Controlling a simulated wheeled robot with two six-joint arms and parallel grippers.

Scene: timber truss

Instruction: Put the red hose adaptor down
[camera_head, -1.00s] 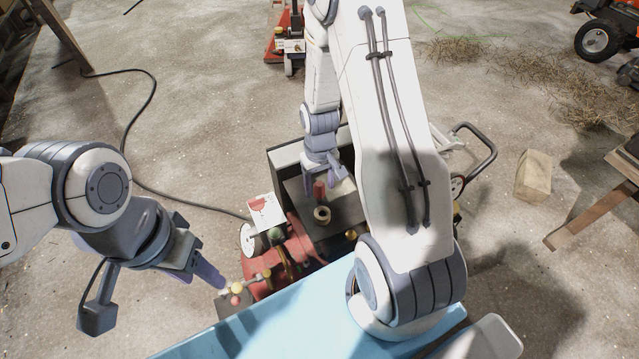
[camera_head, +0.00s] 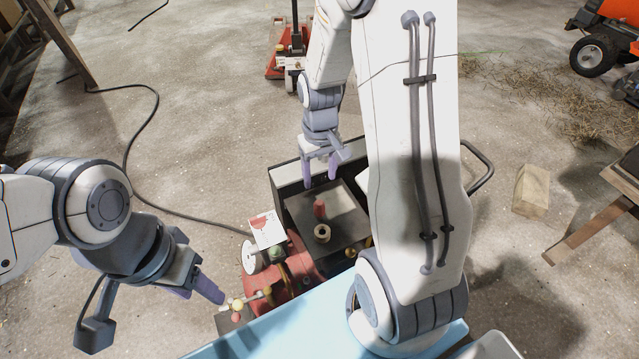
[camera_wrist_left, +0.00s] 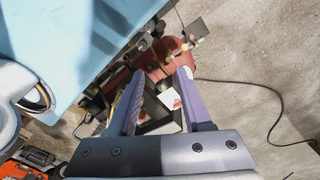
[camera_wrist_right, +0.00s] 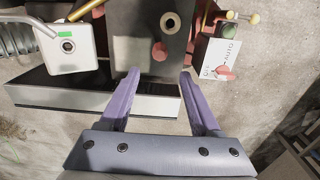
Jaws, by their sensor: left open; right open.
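The red hose adaptor (camera_head: 319,208) stands on the dark top plate (camera_head: 345,212) of the machine, beside a tan ring (camera_head: 322,233). It also shows in the right wrist view (camera_wrist_right: 159,52), just beyond the fingertips. My right gripper (camera_head: 320,183) is open and empty, apart from the adaptor and behind it in the head view. My left gripper (camera_head: 205,296) is open, beside the red machine body (camera_head: 296,283) near its valves; nothing shows held between its fingers in the left wrist view (camera_wrist_left: 157,75).
A pale blue panel (camera_head: 290,325) lies in front. A black cable (camera_head: 150,120) crosses the floor. A wooden block (camera_head: 531,190) lies to the right.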

